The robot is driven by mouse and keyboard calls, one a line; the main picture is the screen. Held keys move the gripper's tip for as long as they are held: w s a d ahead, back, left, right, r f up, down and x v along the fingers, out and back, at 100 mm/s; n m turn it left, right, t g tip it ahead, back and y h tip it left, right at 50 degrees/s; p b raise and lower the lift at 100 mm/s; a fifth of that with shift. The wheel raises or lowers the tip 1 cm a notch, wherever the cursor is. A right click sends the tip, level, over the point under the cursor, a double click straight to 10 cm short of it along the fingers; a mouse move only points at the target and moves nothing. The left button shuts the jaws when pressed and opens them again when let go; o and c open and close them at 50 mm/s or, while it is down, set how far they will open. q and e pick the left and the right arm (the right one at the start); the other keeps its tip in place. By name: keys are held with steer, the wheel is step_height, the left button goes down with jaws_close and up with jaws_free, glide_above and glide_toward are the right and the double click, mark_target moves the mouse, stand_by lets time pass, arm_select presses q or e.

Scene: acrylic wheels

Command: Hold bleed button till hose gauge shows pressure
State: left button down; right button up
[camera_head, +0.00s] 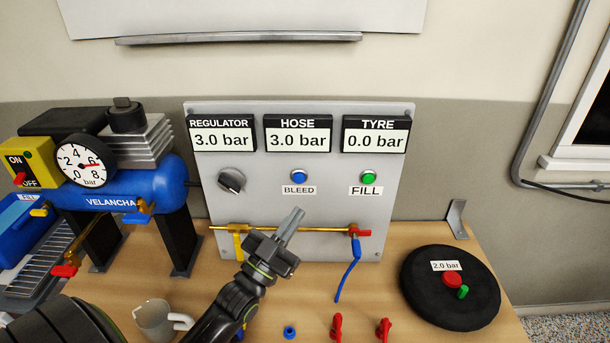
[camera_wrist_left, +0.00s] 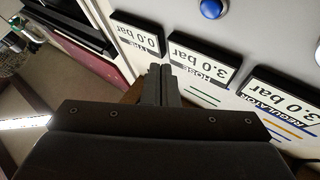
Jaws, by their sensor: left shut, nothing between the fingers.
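The blue BLEED button (camera_head: 298,176) is on the grey panel (camera_head: 268,205), above its label. The hose gauge (camera_head: 298,134) reads 3.0 bar. My left gripper (camera_head: 297,213) is shut and empty, its tips pointing up toward the panel below the button. I cannot tell how far the tips are from the panel; no contact with the button shows. In the left wrist view, the closed fingers (camera_wrist_left: 160,84) show with the gauges upside down, and the blue button (camera_wrist_left: 211,8) at the top edge. My right gripper is not in view.
The regulator gauge (camera_head: 222,134) reads 3.0 bar, the tyre gauge (camera_head: 375,134) 0.0 bar. A green FILL button (camera_head: 369,177) is right of BLEED. A brass pipe (camera_head: 322,229) crosses below. A black tyre (camera_head: 418,283), a mug (camera_head: 155,319) and red parts (camera_head: 336,327) are on the bench.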

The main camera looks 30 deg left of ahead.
arm_select(q)
glide_toward(299, 178)
steer(key=w+d+r, duration=0.3)
steer(key=w, duration=0.1)
steer(key=shift+w+a+r, duration=0.15)
steer(key=shift+w+a, duration=0.15)
steer(key=shift+w, duration=0.05)
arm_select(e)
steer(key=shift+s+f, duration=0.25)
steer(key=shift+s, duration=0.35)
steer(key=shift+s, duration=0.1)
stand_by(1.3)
arm_select(q)
steer(key=shift+w, duration=0.1)
steer(key=shift+w+a, duration=0.2)
steer(key=shift+w, duration=0.05)
